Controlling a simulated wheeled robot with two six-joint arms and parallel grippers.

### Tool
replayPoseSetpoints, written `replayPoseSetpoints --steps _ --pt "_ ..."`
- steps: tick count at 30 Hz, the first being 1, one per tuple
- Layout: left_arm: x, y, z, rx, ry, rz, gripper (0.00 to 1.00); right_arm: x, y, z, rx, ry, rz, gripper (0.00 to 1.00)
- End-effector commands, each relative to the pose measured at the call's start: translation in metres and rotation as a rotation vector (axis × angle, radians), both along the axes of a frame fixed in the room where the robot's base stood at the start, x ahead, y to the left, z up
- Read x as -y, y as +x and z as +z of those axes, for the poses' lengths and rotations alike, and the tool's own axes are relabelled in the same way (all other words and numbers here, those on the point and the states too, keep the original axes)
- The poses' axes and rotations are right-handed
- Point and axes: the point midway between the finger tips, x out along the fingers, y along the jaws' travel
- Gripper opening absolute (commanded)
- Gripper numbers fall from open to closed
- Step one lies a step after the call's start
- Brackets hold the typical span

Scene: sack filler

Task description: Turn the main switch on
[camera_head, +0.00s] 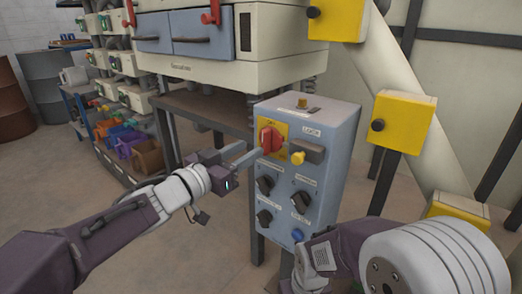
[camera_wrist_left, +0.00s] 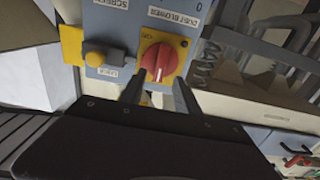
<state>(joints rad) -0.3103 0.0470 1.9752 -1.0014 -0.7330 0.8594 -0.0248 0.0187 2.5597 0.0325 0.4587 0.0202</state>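The main switch is a red rotary knob (camera_head: 270,140) on a yellow plate (camera_head: 281,128), at the upper left of the grey-blue control box.
The control box (camera_head: 325,170) also carries a yellow knob (camera_head: 297,158) beside the switch, several black knobs (camera_head: 265,185) and a blue button (camera_head: 297,235) below. A yellow box (camera_head: 402,121) stands to its right. A rack with coloured bins (camera_head: 148,156) is at the left.

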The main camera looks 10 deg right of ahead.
Motion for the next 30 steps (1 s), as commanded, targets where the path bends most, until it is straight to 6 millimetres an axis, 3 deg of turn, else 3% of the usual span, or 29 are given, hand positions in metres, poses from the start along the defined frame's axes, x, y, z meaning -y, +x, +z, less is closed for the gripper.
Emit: replayPoseSetpoints --steps 2,9,19,24,30 --pt "0.016 0.011 -0.007 0.001 0.000 -0.004 0.38 0.000 0.000 -0.014 0.000 0.000 0.000 0.47" --pt "0.045 0.035 -0.003 0.000 0.000 -0.001 0.38 0.000 0.000 -0.025 -0.001 0.000 0.000 0.47" --pt "0.050 0.039 -0.001 -0.001 -0.001 0.001 0.38 0.000 0.000 -0.025 -0.001 0.000 0.000 0.47" --pt "0.049 0.039 -0.001 -0.001 -0.001 0.001 0.00 0.000 0.000 -0.025 -0.001 0.000 0.000 0.47" --pt "0.049 0.039 -0.001 0.002 0.002 0.001 0.00 0.000 0.000 -0.025 -0.001 0.000 0.000 0.47"
